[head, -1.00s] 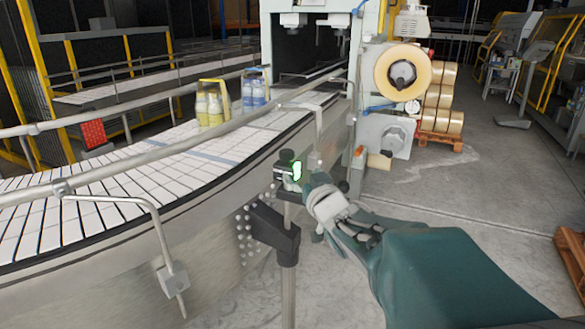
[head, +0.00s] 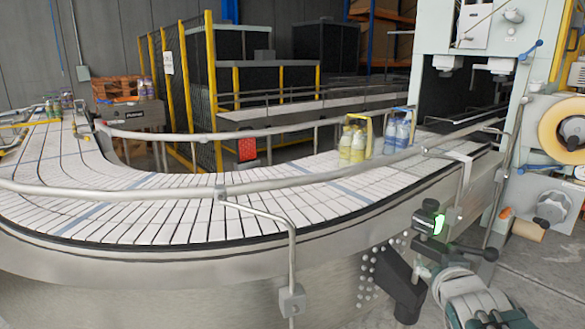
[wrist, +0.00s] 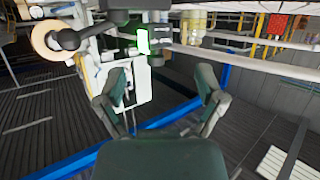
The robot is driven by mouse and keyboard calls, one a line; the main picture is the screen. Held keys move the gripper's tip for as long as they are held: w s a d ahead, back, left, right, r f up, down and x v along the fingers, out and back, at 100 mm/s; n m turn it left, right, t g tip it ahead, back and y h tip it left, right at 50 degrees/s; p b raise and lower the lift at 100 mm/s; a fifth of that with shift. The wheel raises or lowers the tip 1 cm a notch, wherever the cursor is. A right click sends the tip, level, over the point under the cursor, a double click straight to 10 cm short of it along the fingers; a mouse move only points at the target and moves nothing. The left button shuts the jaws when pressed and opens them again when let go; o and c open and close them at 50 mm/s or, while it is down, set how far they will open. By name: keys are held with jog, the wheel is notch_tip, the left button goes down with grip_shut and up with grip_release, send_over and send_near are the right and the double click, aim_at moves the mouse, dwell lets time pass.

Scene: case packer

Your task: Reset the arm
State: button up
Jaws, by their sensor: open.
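My gripper (wrist: 158,95) shows in the wrist view with its two dark green fingers spread wide and nothing between them. In the head view my wrist and arm show at the bottom right, partly cut off by the frame edge. Just above them is a small black sensor (head: 428,218) with a lit green face, on a post beside the conveyor. The green light (wrist: 142,40) also shows in the wrist view, beyond the fingers and apart from them.
A curved conveyor (head: 200,205) with metal rails runs to the packing machine (head: 490,90). Yellow bottles (head: 353,143) and blue bottles (head: 397,133) stand on it in carriers. A film roll (head: 566,130) is at the right. A rail bracket (head: 291,299) stands at the conveyor's near side.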

jog(key=s+a+f+g+y, duration=0.1)
jog(key=s+a+f+g, duration=0.1)
jog(key=s+a, duration=0.2)
jog(key=s+a+f+n+g+y, duration=0.1)
jog(key=s+a+f+g, duration=0.2)
jog(key=s, duration=0.4)
jog(key=s+a+f+n+g+y, duration=0.1)
jog(key=s+a+f+g, duration=0.2)
jog(key=s, duration=0.3)
jog(key=shift+s+a+y, duration=0.25)
jog(key=shift+a+y, duration=0.05)
jog(key=shift+a, duration=0.55)
